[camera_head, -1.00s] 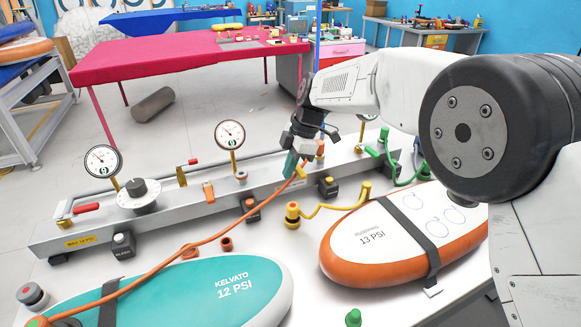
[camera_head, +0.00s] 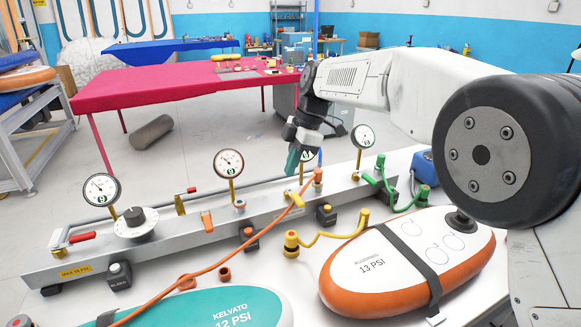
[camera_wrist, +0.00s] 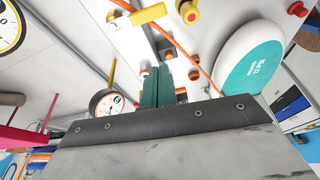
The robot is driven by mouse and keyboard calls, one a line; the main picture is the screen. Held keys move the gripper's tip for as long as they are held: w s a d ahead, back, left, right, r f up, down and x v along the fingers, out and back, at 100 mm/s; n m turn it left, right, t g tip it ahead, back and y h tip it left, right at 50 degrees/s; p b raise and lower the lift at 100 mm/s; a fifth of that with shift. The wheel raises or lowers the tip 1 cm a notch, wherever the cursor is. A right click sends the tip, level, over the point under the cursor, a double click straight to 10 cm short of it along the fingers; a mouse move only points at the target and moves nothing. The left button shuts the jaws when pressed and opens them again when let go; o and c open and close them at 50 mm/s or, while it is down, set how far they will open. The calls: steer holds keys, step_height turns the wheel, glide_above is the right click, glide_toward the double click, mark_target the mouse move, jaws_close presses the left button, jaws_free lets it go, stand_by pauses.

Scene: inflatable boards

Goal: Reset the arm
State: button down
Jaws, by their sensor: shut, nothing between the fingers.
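My gripper (camera_head: 293,160) is in the air above the far side of the metal manifold bar (camera_head: 150,238), near its right part. Its teal fingers point down and also show in the wrist view (camera_wrist: 157,85). They are shut with nothing between them. An orange hose (camera_head: 215,262) runs from the manifold near the gripper down to the front left. The hose is apart from the fingers.
A teal board (camera_head: 215,308) lies at the front, and an orange-rimmed white board (camera_head: 375,285) at the right. Pressure gauges (camera_head: 228,163) stand up along the manifold. Yellow (camera_head: 325,236) and green (camera_head: 402,208) hoses sit near its right end. A pink table (camera_head: 170,83) stands behind.

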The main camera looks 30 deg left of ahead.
stand_by(0.3)
steer(key=s+d+f+m+h, duration=0.1)
steer(key=s+d+f+m, duration=0.1)
steer(key=d+f+m, duration=0.35)
steer(key=s+d+r+m, duration=0.1)
steer(key=d+r+m, duration=0.25)
steer(key=d, duration=0.65)
steer(key=s+d+r+m+h, duration=0.1)
steer(key=d+r+m, duration=0.3)
steer(key=d, duration=0.7)
steer(key=s+d+r+m, duration=0.2)
steer(key=d+m, duration=0.4)
steer(key=d, duration=0.4)
steer(key=s+d+m+t, duration=0.2)
steer(key=s+d+m, duration=0.2)
steer(key=s+d, duration=0.5)
steer(key=s+d+r+m+t, duration=0.1)
steer(key=s+d+m, duration=0.4)
steer(key=s+d, duration=0.5)
steer(key=d+t, duration=0.1)
steer(key=d, duration=0.6)
steer(key=shift+s+m, duration=0.25)
steer(key=shift+m, duration=0.05)
